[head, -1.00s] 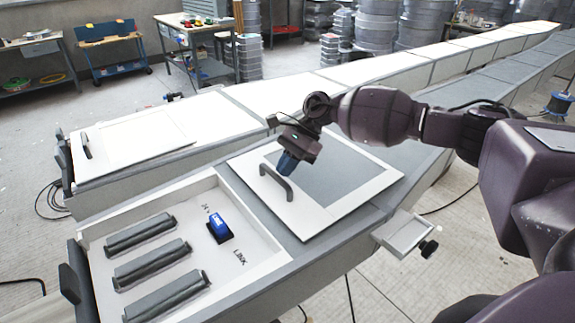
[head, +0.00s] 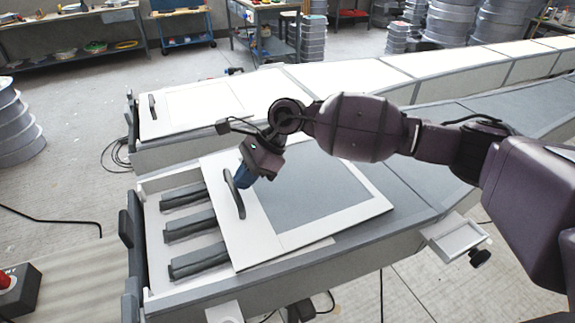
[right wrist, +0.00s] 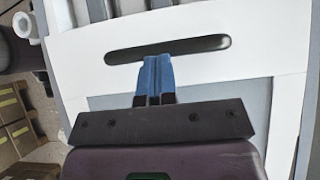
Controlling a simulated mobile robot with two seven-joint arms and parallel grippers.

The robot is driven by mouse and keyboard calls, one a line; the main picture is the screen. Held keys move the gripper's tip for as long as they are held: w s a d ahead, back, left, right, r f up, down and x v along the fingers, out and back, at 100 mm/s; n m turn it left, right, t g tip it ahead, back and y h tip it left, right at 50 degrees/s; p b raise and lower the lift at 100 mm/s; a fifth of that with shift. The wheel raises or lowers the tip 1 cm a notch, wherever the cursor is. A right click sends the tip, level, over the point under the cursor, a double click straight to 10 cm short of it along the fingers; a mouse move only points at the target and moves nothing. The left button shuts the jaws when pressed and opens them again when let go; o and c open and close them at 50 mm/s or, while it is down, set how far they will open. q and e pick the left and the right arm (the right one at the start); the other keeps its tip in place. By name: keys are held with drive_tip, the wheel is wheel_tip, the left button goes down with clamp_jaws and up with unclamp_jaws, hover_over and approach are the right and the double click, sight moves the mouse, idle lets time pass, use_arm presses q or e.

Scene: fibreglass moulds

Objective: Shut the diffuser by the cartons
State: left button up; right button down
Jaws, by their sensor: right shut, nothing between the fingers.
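The diffuser by the cartons is a white-framed panel with a grey pane (head: 320,190), lying on the near light housing. Its dark bar handle (head: 235,194) is near its left edge. The panel covers the right part of the open bay (head: 152,235), where several dark ribbed bars (head: 188,228) show on the left. My right gripper (head: 244,179) is shut and empty, its blue fingertips just right of the handle. In the right wrist view the fingertips (right wrist: 155,72) sit close against the handle (right wrist: 168,48); contact is unclear. Cartons (right wrist: 18,125) show at the left there. My left gripper is not in view.
A second housing with a white panel (head: 205,105) stands behind. A small open drawer (head: 458,237) sticks out at the right front. A box with a red button (head: 15,290) is at the lower left. Workbenches and stacked drums line the back.

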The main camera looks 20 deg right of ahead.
drive_tip(key=a, duration=0.4)
drive_tip(key=s+a, duration=0.1)
drive_tip(key=a, duration=0.4)
drive_tip(key=s+a+b, duration=0.1)
drive_tip(key=a, duration=0.3)
drive_tip(key=shift+a+f, duration=0.1)
drive_tip(key=shift+a, duration=0.7)
drive_tip(key=shift+s, duration=0.1)
